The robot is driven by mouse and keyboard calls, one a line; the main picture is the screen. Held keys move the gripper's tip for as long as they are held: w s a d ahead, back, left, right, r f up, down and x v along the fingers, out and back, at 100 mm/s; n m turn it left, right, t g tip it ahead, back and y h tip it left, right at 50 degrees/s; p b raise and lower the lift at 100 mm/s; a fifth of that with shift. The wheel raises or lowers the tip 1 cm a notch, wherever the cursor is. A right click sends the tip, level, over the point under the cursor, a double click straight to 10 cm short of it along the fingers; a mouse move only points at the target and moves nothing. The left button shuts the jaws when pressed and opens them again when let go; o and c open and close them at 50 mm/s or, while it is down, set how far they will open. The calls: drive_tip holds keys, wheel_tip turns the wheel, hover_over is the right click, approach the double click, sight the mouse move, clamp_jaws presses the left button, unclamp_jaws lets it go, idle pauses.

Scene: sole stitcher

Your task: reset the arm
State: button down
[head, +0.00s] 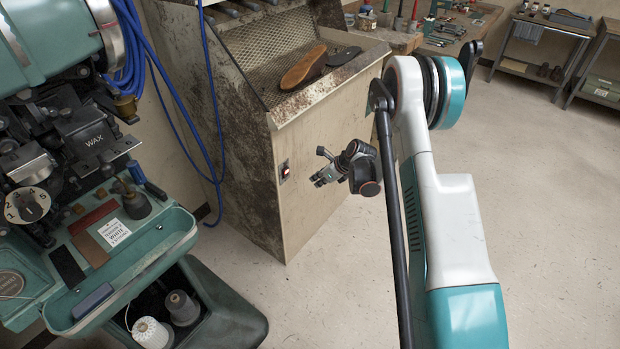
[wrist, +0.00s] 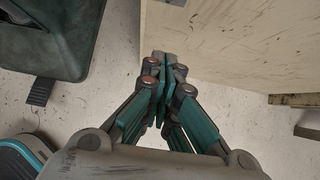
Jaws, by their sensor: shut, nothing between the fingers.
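My gripper (head: 322,166) is in the middle of the head view, in front of the wooden side of the workbench. It points to the left in that view. In the wrist view my gripper (wrist: 166,62) has its teal fingers together, with nothing between them. My arm, white and teal, fills the right middle of the head view and hides part of the floor and bench behind it.
The workbench cabinet (head: 312,185) has a mesh tray holding a brown shoe sole (head: 304,68) and a dark sole (head: 345,55). The green stitching machine (head: 120,255) stands at left, with thread spools (head: 151,332) below. A tool-covered table (head: 455,30) stands behind. Floor at right (head: 550,200) is clear.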

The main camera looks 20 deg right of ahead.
drive_tip(key=s+a+r+n+h, duration=0.15)
drive_tip(key=s+r+n, duration=0.35)
drive_tip(key=r, duration=0.5)
drive_tip(key=s+a+r+n, duration=0.2)
drive_tip(key=s+r+n, duration=0.25)
drive_tip(key=r, duration=0.45)
drive_tip(key=s+a+r+n+h, duration=0.15)
drive_tip(key=s+r+n, duration=0.3)
drive_tip(key=r, duration=0.55)
drive_tip(key=s+a+r+n, duration=0.1)
drive_tip(key=s+r+n, duration=0.1)
drive_tip(key=s+n, duration=0.5)
drive_tip(key=s+a+r+n+t+h, duration=0.1)
drive_tip(key=s+r+n, duration=0.2)
drive_tip(key=s, duration=1.6)
drive_tip(key=n, duration=0.4)
drive_tip(key=shift+s+a+r+n, duration=0.15)
drive_tip(key=shift+r+n, duration=0.1)
drive_tip(key=shift+n, duration=0.15)
